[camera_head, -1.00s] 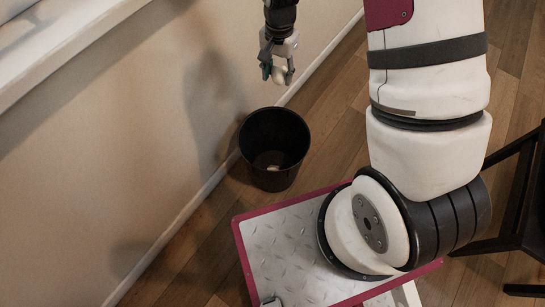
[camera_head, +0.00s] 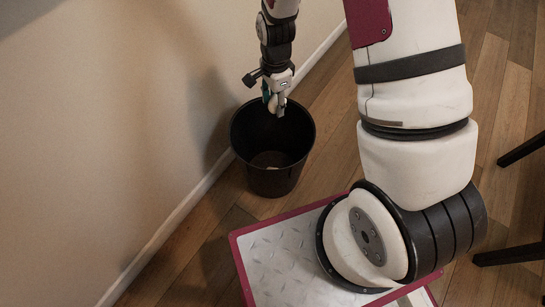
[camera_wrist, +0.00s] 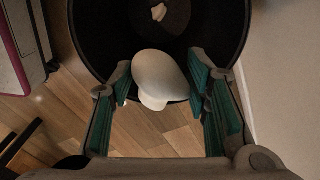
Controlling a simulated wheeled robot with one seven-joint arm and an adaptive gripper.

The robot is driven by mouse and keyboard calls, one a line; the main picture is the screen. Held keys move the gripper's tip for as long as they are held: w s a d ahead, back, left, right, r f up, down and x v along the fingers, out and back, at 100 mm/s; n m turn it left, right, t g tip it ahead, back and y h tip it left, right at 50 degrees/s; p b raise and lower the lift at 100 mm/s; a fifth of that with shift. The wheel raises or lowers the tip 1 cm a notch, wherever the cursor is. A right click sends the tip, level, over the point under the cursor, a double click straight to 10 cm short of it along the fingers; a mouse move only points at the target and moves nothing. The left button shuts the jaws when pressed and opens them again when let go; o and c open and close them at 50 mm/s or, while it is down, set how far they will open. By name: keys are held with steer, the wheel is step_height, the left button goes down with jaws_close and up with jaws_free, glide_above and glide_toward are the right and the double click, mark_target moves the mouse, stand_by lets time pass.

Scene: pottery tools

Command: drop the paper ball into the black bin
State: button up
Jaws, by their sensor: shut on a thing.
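The black bin (camera_head: 246,150) stands on the floor against the wall, upright and open at the top. My gripper (camera_head: 275,107) is at the far side of the bin's mouth in the head view, pointing down. How far the ball is above the rim is hard to tell.
A small pale scrap (camera_wrist: 159,11) lies on the bin's bottom. The beige wall (camera_head: 130,110) rises close beside the bin and my gripper. Dark furniture legs (camera_head: 510,255) stand at the right on the wooden floor (camera_head: 190,250).

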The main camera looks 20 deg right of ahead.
step_height(320, 180, down, 6)
steer(key=b, duration=0.4)
steer(key=o, duration=0.8)
steer(key=shift+o, duration=0.2)
step_height(320, 180, up, 12)
steer(key=shift+r, duration=0.1)
stand_by(0.4)
